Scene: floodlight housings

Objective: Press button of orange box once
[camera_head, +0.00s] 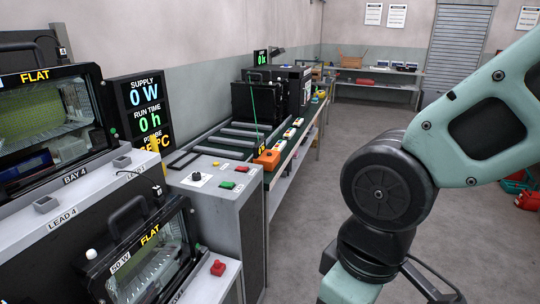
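A small orange box (268,160) sits at the near end of the long bench, just behind the grey control cabinet. A small dark or yellow detail shows by its upper part, but I cannot make out its button clearly at this size. My arm's teal links fill the right side of the view, apart from the orange box. My gripper is outside the view, so its opening and anything it holds are hidden.
The grey control cabinet (228,220) has a knob (196,176), a green button (227,185) and a red button (241,169) on top. Floodlight housings (142,258) stand at left. Several small items line the bench edge behind the orange box. Grey floor (320,190) is open right of the bench.

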